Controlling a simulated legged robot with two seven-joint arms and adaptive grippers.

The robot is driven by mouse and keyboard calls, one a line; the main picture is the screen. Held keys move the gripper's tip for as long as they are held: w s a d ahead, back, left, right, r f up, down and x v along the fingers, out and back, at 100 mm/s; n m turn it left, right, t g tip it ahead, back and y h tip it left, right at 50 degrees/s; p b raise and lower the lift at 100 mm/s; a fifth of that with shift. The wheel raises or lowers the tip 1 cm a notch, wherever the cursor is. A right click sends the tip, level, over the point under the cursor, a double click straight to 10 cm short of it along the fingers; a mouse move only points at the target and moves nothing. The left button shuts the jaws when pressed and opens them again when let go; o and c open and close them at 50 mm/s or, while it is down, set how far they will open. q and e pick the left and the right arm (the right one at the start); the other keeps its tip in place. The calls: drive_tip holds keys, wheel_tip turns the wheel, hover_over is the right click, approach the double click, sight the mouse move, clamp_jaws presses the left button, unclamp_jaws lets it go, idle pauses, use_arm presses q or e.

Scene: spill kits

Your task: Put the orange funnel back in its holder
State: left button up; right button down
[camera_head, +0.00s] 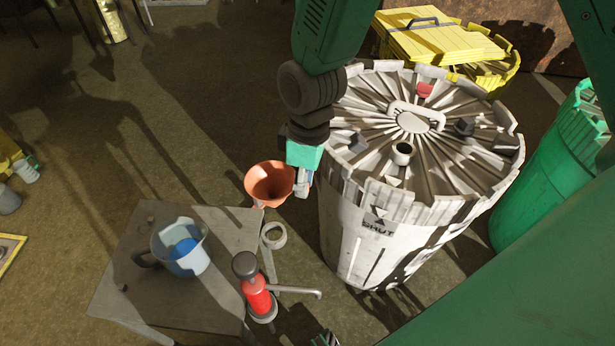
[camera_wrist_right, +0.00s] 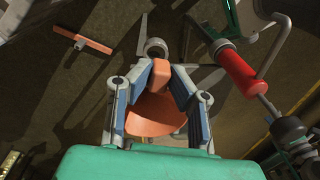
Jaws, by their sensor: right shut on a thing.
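The orange funnel (camera_head: 261,183) is held wide mouth up, beside the white drum, with its spout end near the table's corner. My right gripper (camera_head: 303,182) is shut on the funnel's side tab. In the right wrist view, the tab sits between the two fingers (camera_wrist_right: 160,72) and the funnel's bowl (camera_wrist_right: 150,120) shows below it. A grey ring holder (camera_head: 273,235) stands at the table's right edge, a little below the funnel in the head view. The ring looks empty, and the funnel appears apart from it. My left gripper is not in view.
The low grey table (camera_head: 135,270) carries a clear jug (camera_head: 190,262) with blue contents. A red pump (camera_head: 256,296) with a sideways spout stands at its right edge. The large white drum (camera_head: 350,235) is close to the right gripper. A green drum (camera_head: 535,185) stands farther right.

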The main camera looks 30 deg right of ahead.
wheel_tip(320, 180, down, 9)
drive_tip(key=a+n+b, duration=0.1)
drive_tip(key=n+b, duration=0.1)
drive_tip(key=b, duration=0.1)
drive_tip(key=shift+w+b, duration=0.15)
drive_tip(key=shift+b, duration=0.25)
idle(0.5)
drive_tip(key=shift+d, duration=0.25)
drive_tip(key=shift+a+p, duration=0.25)
drive_tip(key=shift+p, duration=0.15)
drive_tip(key=shift+d, duration=0.1)
idle(0.4)
drive_tip(key=shift+p, duration=0.45)
idle(0.5)
